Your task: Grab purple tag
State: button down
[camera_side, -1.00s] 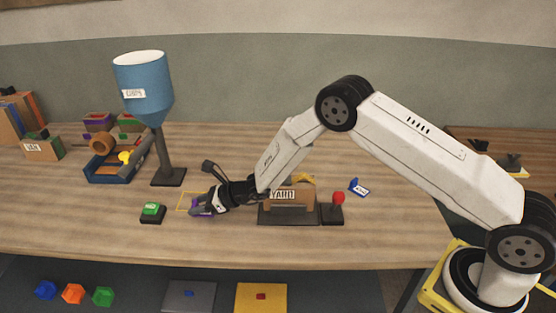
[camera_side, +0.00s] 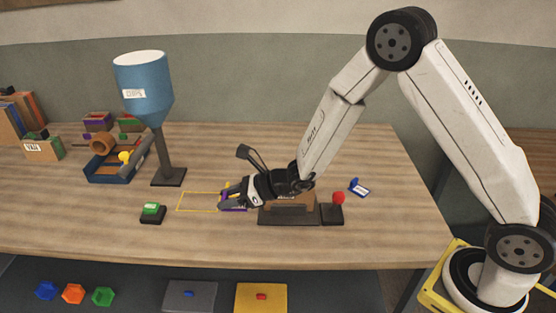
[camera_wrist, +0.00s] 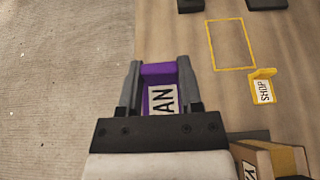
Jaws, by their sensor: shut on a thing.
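The purple tag (camera_wrist: 158,72) is between my gripper's two fingers in the wrist view, with a white label whose letters "AN" show. My gripper (camera_side: 230,196) is shut on it. In the side view only a small purple strip of the tag (camera_side: 233,209) shows under the fingers, at the right end of a yellow outline (camera_side: 179,202) on the table. The rest of the tag is hidden by the gripper there. I cannot tell how far the tag is above the table.
A wooden block on a dark base (camera_side: 288,219) is close behind my gripper, beside a red knob (camera_side: 338,198). A green button (camera_side: 151,209) and a blue hopper (camera_side: 143,85) stand left. A blue tag (camera_side: 359,188) lies right.

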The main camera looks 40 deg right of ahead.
jog(key=shift+s+d+r, duration=0.15)
jog(key=shift+s+r, duration=0.1)
jog(key=shift+s, duration=0.25)
jog(key=shift+s+d+r, duration=0.15)
jog(key=shift+s+r, duration=0.1)
jog(key=shift+s, duration=0.25)
